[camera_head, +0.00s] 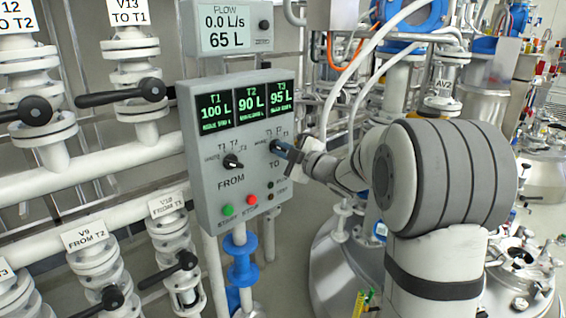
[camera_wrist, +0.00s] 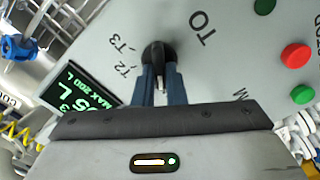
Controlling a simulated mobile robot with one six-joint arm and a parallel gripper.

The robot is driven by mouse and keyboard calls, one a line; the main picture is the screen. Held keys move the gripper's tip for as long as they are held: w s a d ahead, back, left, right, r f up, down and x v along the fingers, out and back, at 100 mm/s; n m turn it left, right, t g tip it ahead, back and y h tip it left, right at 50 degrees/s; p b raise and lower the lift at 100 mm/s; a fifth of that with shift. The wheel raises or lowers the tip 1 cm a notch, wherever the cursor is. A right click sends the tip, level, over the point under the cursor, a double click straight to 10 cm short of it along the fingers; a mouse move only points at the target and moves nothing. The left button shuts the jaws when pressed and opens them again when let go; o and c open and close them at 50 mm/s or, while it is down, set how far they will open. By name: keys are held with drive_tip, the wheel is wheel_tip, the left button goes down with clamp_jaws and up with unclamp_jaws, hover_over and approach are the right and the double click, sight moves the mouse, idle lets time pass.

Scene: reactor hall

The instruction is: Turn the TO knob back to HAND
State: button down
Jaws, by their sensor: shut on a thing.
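The TO knob (camera_wrist: 158,57) is black and sits on the grey control panel, in the upper middle of the wrist view. The blue fingers of my gripper (camera_wrist: 160,84) are shut on it, one on each side. The T2 and T3 marks show left of the knob in the wrist view. The HAND mark of this knob is not readable, and I cannot tell exactly where its pointer points.
The control panel (camera_head: 207,185) also carries the FROM knob (camera_head: 232,161), a green button (camera_head: 227,210) and a red button (camera_head: 251,200). Its screens read T1 100 L, T2 90 L and T3 95 L. A flow display (camera_head: 226,24) stands above. Valves with black levers (camera_head: 122,93) are at left.

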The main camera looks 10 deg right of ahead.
drive_tip(key=shift+f+n+b, duration=0.1)
drive_tip(key=shift+n+b, duration=0.3)
drive_tip(key=shift+n, duration=0.1)
drive_tip(key=c, duration=1.5)
unclamp_jaws()
drive_tip(key=shift+v, duration=3.9)
